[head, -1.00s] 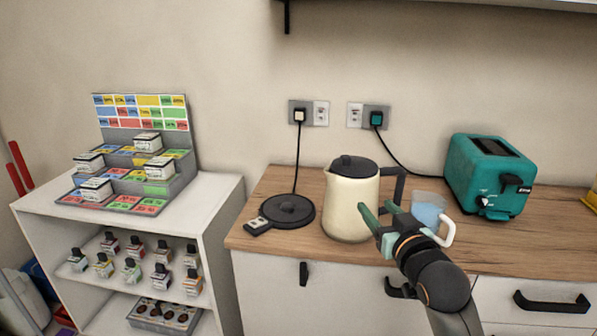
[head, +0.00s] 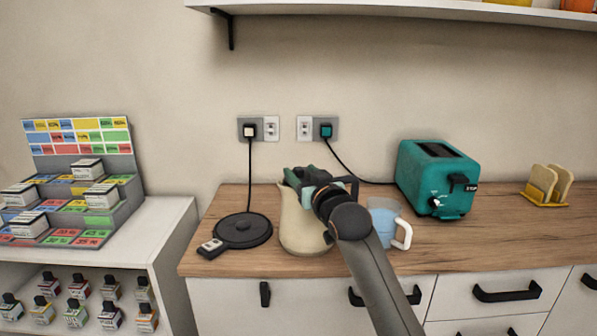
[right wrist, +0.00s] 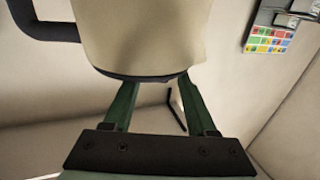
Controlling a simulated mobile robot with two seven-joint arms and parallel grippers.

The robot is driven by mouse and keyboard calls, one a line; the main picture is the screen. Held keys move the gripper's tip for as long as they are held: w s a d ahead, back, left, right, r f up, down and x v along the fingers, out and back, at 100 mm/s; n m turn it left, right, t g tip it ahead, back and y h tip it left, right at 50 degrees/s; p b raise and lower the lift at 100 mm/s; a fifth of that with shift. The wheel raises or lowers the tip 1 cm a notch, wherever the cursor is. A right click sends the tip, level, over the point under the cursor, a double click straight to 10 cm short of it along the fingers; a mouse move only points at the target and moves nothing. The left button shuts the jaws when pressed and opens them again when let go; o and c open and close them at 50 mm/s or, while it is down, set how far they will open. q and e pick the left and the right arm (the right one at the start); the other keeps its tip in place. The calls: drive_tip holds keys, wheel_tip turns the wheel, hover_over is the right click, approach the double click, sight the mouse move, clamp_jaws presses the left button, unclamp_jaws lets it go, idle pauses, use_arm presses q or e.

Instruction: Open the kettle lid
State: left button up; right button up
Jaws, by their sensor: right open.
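The cream kettle (head: 303,228) stands on the wooden counter, beside its round black base (head: 243,230). My right gripper (head: 299,176) is at the top of the kettle and hides the lid in the head view. In the right wrist view the kettle (right wrist: 140,35) appears upside down, with its dark handle (right wrist: 45,30) at left. A dark edge (right wrist: 140,77), apparently the lid, shows between the two green fingers of my right gripper (right wrist: 158,92). The fingers are apart; I cannot tell whether they touch the lid. My left gripper is not in view.
A blue cup with a white handle (head: 385,222) stands close right of the kettle. A teal toaster (head: 432,180) and a toast rack (head: 547,187) stand further right. A white shelf unit (head: 165,235) is at left. A wall shelf (head: 400,12) hangs above.

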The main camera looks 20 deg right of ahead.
drive_tip(key=shift+w+a, duration=0.1)
drive_tip(key=shift+w, duration=1.05)
clamp_jaws()
idle(0.7)
